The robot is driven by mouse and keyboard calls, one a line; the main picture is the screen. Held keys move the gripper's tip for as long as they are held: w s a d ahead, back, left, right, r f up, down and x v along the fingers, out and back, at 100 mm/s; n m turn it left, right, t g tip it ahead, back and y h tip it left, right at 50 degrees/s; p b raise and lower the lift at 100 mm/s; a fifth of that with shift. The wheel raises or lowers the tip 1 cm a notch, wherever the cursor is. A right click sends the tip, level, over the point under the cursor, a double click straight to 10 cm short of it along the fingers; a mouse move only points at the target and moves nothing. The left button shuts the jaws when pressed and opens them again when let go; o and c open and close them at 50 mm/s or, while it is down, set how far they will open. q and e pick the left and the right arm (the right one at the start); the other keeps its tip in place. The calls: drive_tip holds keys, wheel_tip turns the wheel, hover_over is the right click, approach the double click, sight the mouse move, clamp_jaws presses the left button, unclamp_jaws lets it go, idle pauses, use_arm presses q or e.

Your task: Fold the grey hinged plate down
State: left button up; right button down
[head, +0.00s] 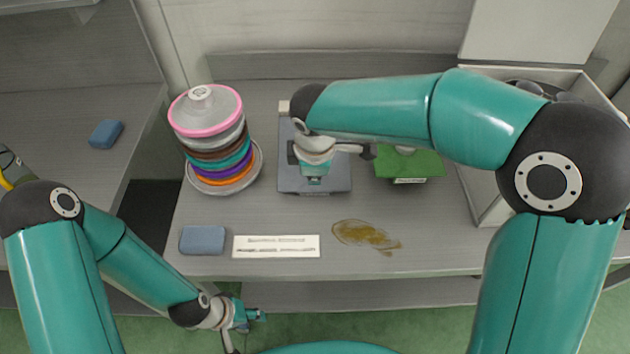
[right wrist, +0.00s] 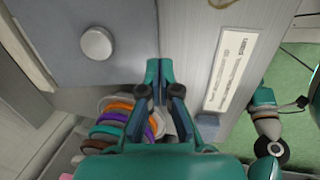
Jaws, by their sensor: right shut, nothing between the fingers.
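The grey hinged plate (head: 337,183) is on the counter at the middle of the head view, partly hidden under my right arm. It looks flat or nearly flat, but its exact tilt is hard to tell. In the right wrist view the plate (right wrist: 50,45) fills the upper left, with a round pale knob (right wrist: 96,43) on it. My right gripper (head: 314,181) shows over the plate's front part in the head view; its fingers are shut and empty in the right wrist view (right wrist: 159,66). My left gripper (head: 262,315) is low, in front of the counter, away from the plate; its opening is unclear.
A stack of coloured rings (head: 232,155) stands left of the plate, a green block (head: 425,164) right of it. A blue-grey pad (head: 203,240), a white label (head: 276,246) and a brown stain (head: 364,236) lie in front. A pale bin (head: 484,200) is at the right.

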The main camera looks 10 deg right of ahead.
drive_tip(key=v, duration=0.6)
drive_tip(key=shift+a, duration=0.1)
drive_tip(key=shift+f, duration=0.1)
